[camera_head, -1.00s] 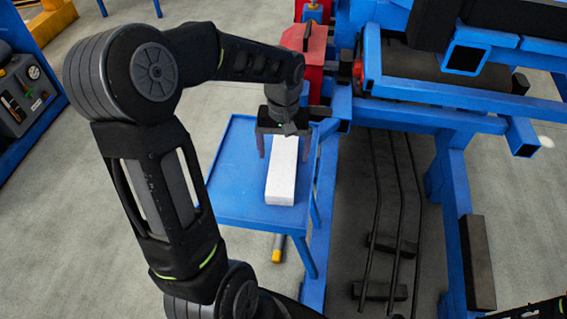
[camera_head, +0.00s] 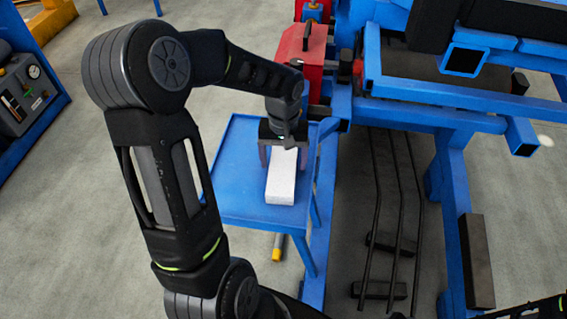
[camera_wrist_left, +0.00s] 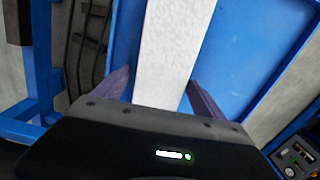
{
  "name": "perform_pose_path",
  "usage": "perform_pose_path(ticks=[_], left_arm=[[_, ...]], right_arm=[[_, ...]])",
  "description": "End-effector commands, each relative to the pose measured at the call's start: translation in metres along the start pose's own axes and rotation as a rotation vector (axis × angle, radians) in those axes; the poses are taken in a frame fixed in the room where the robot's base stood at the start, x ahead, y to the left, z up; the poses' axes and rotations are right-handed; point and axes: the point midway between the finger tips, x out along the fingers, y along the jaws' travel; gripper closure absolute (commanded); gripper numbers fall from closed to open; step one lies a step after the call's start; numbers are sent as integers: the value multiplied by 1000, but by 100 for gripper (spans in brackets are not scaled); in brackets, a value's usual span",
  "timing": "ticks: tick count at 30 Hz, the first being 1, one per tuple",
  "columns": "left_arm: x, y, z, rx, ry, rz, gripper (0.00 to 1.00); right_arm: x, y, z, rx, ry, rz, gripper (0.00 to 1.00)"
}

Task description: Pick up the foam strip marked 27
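The white foam strip (camera_head: 281,182) lies lengthwise on a blue tray table (camera_head: 235,195). No number can be read on it. My left gripper (camera_head: 282,160) is over the strip, with one finger on each side of it. In the left wrist view the strip (camera_wrist_left: 172,45) runs between the two fingers of the left gripper (camera_wrist_left: 158,88). The fingers are open, with a gap visible on each side of the strip. The far end of the strip is hidden under the gripper. My right gripper is not in view.
A blue frame (camera_head: 445,120) stands right of the table, with dark bent rods (camera_head: 400,215) on the floor. A red box (camera_head: 302,48) is behind the table. A blue rack with a gauge panel (camera_head: 28,95) is at the far left. The table's left side is clear.

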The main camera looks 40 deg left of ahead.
Motion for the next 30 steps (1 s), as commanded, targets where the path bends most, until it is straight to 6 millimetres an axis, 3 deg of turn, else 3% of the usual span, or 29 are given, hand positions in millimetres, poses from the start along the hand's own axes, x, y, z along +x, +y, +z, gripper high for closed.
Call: perform_pose_path(ticks=[21, 30], left_arm=[[0, 0, 0, 0, 0, 0, 79], [-3, 0, 0, 0, 1, 0, 79]], right_arm=[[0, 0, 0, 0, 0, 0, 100], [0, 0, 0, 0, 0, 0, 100]])
